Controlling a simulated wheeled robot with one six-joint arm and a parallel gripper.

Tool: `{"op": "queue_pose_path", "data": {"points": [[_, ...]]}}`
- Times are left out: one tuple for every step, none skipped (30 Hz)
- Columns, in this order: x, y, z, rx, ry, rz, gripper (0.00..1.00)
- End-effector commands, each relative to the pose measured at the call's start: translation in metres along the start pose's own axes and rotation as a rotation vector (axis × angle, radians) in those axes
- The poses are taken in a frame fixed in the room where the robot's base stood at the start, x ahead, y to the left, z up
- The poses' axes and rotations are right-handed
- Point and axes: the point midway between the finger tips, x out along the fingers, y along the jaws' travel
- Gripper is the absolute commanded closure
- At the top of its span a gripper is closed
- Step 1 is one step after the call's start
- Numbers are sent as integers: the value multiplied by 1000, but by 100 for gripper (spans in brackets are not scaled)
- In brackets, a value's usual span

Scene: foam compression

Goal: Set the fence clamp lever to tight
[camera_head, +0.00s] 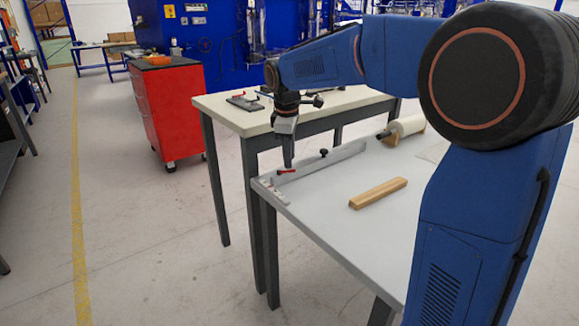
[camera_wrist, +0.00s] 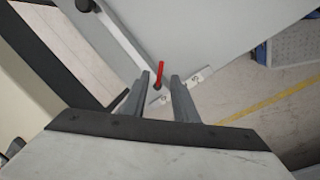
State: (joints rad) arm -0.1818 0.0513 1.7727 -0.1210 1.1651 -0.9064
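The fence (camera_head: 335,160) is a long grey bar along the back of the grey table (camera_head: 330,215). The small red clamp lever (camera_head: 286,171) is at its near left end. In the wrist view the red lever (camera_wrist: 160,73) points up the picture from a dark pivot. Two pale marked plates lie by it, one (camera_wrist: 200,76) to its right and one (camera_wrist: 159,98) just below; their marks are too small to read. My gripper (camera_head: 288,163) points down over the lever. In the wrist view its fingers (camera_wrist: 161,78) are apart, with the lever showing in the gap; contact cannot be told.
A black knob (camera_head: 324,153) stands on the fence. A wooden strip (camera_head: 378,193) lies on the table, and a pale roll (camera_head: 406,126) sits at the back. Behind is a cream bench (camera_head: 237,115) with a small fixture. A red cabinet (camera_head: 172,110) stands left.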

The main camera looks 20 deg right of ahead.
Motion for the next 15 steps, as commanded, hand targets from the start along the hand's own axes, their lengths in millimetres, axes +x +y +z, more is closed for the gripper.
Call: {"op": "queue_pose_path", "data": {"points": [[9,0,0,0,-2,-2,74],[14,-1,0,0,-2,-3,74],[19,0,0,0,-2,-2,74],[23,0,0,0,-1,-2,74],[27,0,0,0,-1,-2,74],[31,-1,0,0,-2,-2,74],[33,0,0,0,-1,-2,74],[36,0,0,0,-1,-1,74],[38,0,0,0,0,0,74],[40,0,0,0,0,0,74],[41,0,0,0,0,0,74],[42,0,0,0,0,0,74],[43,0,0,0,0,0,74],[44,0,0,0,0,0,74],[44,0,0,0,0,0,74]]}}
